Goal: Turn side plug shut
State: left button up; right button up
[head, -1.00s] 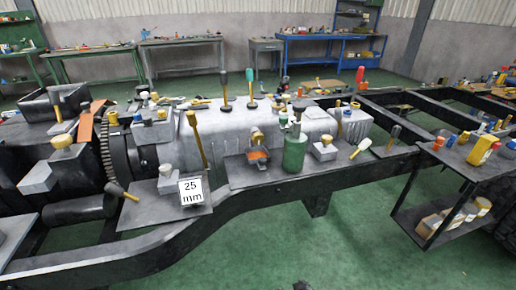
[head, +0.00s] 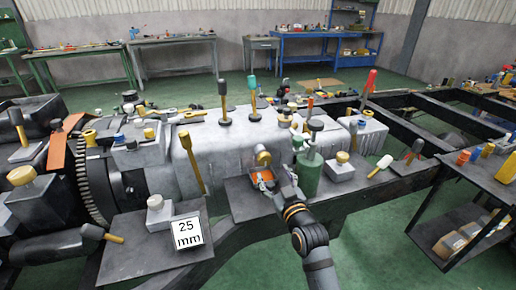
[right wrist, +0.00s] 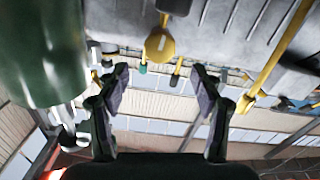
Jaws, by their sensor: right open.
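The side plug appears to be the round brass-yellow piece (head: 262,157) on the near side of the grey gearbox housing (head: 228,150). In the right wrist view, the plug (right wrist: 160,47) shows as a yellow disc at top centre, beyond the fingertips. My right gripper (head: 284,182) reaches in from below in the head view, just right of and nearer than the plug. In the right wrist view its two fingers (right wrist: 162,85) stand wide apart with nothing between them. The gripper is apart from the plug. My left gripper is out of view.
A green cylinder (head: 309,175) stands close right of the gripper and fills the left of the wrist view (right wrist: 40,50). An orange tray-like piece (head: 263,180) lies below the plug. A yellow-handled tool (head: 190,160) leans at left.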

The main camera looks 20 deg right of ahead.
aim_at(265, 160)
jog(key=w, duration=0.9)
jog(key=shift+a+b, duration=0.15)
jog(key=shift+b, duration=0.25)
jog(key=shift+w, duration=0.55)
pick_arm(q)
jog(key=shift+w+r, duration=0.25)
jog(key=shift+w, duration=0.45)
pick_arm(e)
jog(key=shift+r, duration=0.1)
jog(key=shift+c, duration=0.4)
jog(key=c, duration=1.1)
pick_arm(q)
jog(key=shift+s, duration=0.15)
